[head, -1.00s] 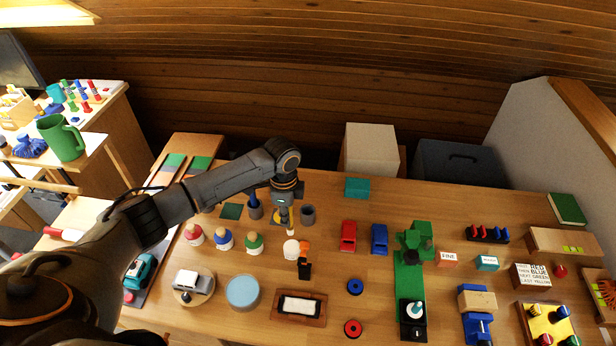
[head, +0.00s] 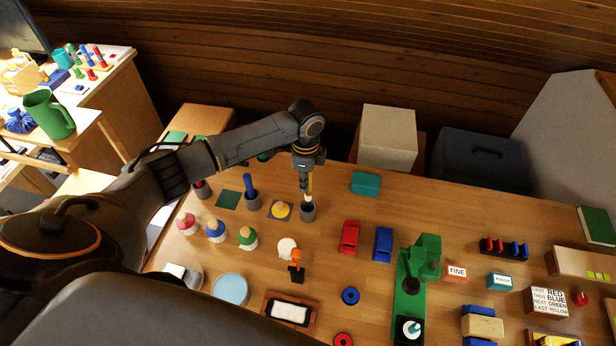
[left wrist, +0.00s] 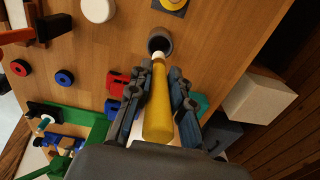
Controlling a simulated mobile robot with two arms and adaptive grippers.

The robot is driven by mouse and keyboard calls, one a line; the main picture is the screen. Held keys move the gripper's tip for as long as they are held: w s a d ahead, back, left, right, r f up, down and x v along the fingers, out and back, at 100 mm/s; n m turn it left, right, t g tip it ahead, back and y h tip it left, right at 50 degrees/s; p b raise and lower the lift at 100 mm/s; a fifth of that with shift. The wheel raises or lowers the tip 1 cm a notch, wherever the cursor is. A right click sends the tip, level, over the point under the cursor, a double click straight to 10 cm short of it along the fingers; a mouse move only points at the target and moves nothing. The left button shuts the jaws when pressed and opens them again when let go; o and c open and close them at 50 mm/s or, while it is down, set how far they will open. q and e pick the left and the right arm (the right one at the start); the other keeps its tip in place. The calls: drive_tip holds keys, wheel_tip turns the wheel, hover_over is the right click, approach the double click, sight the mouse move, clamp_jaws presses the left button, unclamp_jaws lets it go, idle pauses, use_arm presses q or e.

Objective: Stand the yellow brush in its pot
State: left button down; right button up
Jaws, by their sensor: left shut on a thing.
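My left gripper (head: 307,177) is shut on the yellow brush, which points downward with its pale tip (head: 307,198) low. In the left wrist view, the yellow brush (left wrist: 159,108) lies between the two fingers (left wrist: 160,92). A grey, open pot (head: 308,212) stands on the table directly below the brush; it also shows in the left wrist view (left wrist: 160,38). The tip overlaps the pot's rim in both views. I cannot tell whether it is inside the mouth or just above it. My right gripper is not in view.
A blue brush (head: 248,184) stands in another pot (head: 252,204) to the left. A yellow domed piece (head: 281,210) on a dark square sits close to the empty-looking pot. Red (head: 349,238) and blue (head: 382,244) blocks stand to the right. Bare tabletop lies between.

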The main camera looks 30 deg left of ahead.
sight(307, 198)
use_arm(q)
wheel_tip(307, 198, down, 2)
drive_tip(key=shift+w+f+b, duration=0.15)
drive_tip(key=shift+b, duration=0.85)
drive_tip(key=shift+f+b, duration=0.7)
drive_tip(key=shift+f, duration=0.4)
drive_tip(key=shift+f+b, duration=1.3)
drive_tip(key=shift+f, duration=0.9)
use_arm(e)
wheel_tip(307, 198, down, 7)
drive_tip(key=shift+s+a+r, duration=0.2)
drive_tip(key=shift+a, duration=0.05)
use_arm(q)
drive_tip(key=c, duration=1.1)
unclamp_jaws()
drive_tip(key=shift+c, duration=0.2)
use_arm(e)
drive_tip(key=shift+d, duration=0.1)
use_arm(q)
drive_tip(key=shift+r, duration=0.1)
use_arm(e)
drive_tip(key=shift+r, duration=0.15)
use_arm(q)
wheel_tip(307, 198, up, 9)
drive_tip(key=p, duration=0.9)
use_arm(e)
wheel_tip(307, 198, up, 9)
